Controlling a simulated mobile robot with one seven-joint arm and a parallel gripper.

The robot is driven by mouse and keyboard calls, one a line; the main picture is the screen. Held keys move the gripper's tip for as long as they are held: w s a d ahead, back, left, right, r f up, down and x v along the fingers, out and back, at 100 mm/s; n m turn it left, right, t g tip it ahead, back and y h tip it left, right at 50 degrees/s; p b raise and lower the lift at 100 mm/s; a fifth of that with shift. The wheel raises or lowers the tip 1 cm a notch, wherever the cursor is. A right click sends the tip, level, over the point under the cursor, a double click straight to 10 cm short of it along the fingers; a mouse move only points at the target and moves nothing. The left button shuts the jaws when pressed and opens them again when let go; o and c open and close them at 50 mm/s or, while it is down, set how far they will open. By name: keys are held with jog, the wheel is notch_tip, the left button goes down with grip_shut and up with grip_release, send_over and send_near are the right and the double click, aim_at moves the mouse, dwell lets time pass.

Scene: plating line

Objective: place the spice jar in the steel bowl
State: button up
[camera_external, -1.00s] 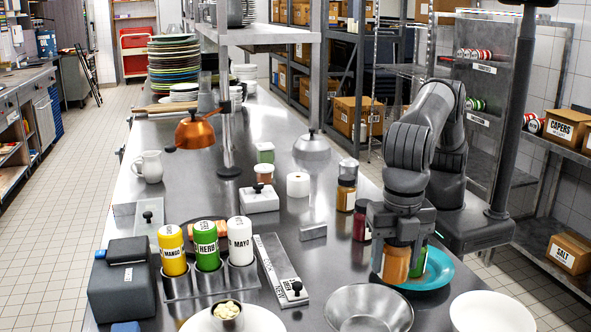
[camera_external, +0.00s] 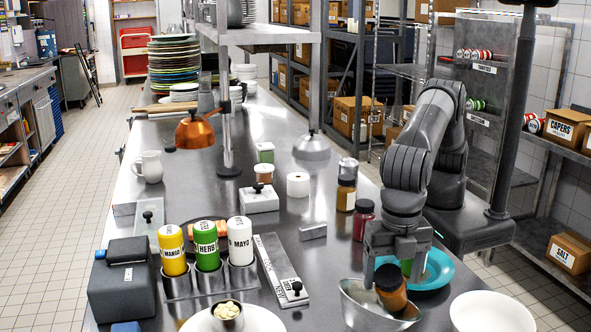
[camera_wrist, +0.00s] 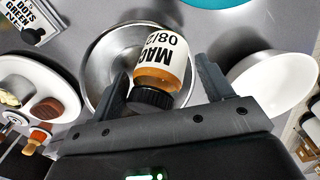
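The spice jar (camera_external: 393,298), orange-brown with a dark lid and a white label, is tilted inside the steel bowl (camera_external: 352,305). The bowl looks tipped, with its left rim raised. My gripper (camera_external: 397,272) is just above the jar with its fingers spread. In the wrist view the jar (camera_wrist: 160,70) lies between the fingertips of my gripper (camera_wrist: 168,85), lid towards me, with a gap at the right finger. The bowl (camera_wrist: 100,60) is around and under it there. The jar's contact with the bowl floor is hidden.
A teal plate (camera_external: 440,272) with a green item lies behind my gripper. A white bowl (camera_external: 492,313) stands to the right. A dark red jar (camera_external: 363,220) stands behind.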

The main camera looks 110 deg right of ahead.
jog(key=shift+r, duration=0.1)
notch_tip(320, 180, up, 13)
jog(key=shift+f, duration=0.2)
dwell(0.5)
